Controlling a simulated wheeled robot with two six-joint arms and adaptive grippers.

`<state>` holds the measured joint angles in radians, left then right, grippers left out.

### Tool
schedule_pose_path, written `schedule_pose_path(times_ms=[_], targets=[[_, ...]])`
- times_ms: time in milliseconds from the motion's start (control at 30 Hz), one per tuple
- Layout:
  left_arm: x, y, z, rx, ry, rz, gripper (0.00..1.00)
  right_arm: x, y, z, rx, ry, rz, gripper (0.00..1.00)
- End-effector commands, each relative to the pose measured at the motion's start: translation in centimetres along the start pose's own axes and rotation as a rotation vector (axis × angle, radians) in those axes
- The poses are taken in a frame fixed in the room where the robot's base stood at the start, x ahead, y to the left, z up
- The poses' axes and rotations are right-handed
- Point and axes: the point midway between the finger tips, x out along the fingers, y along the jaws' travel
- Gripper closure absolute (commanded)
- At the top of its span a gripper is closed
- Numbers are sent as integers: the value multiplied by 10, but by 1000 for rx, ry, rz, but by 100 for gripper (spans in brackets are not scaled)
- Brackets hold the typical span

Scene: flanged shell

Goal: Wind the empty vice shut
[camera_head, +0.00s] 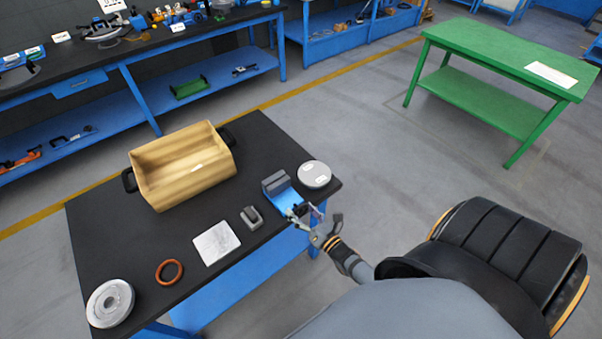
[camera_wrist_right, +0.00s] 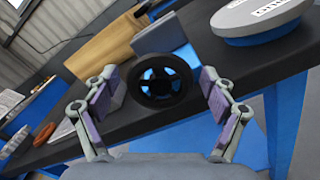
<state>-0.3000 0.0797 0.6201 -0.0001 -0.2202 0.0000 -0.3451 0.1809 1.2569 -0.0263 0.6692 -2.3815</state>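The vice (camera_head: 285,196) has a blue body and grey jaws and stands at the table's near right edge. The gap between its jaws is too small to judge. Its black round handwheel (camera_wrist_right: 160,82) faces the right wrist camera, with blue showing between the spokes. My right gripper (camera_head: 305,212) is at the handwheel end of the vice. In the wrist view my right gripper (camera_wrist_right: 160,90) is open, with one purple-padded finger on each side of the wheel. I see no clear contact. My left gripper is not in view.
On the black table (camera_head: 110,235) are a tan bin (camera_head: 185,165), a round grey disc (camera_head: 314,174) close beside the vice, a small grey block (camera_head: 251,217), a pale square plate (camera_head: 216,243), an orange ring (camera_head: 169,272) and a flanged disc (camera_head: 110,303). A green table (camera_head: 500,60) stands apart.

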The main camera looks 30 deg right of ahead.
Motion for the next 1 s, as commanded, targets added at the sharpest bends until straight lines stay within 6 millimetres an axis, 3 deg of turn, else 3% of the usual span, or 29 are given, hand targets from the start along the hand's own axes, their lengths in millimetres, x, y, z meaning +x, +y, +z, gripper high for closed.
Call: schedule_pose_path(times_ms=[267,700,833,1000], targets=[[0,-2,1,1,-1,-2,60,-7,-1,-1,0,3,-2,15],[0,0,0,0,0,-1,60,-101,0,-1,-1,3,-1,15],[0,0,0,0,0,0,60,-116,0,0,1,2,-1,15],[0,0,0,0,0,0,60,-121,0,0,0,0,0,15]])
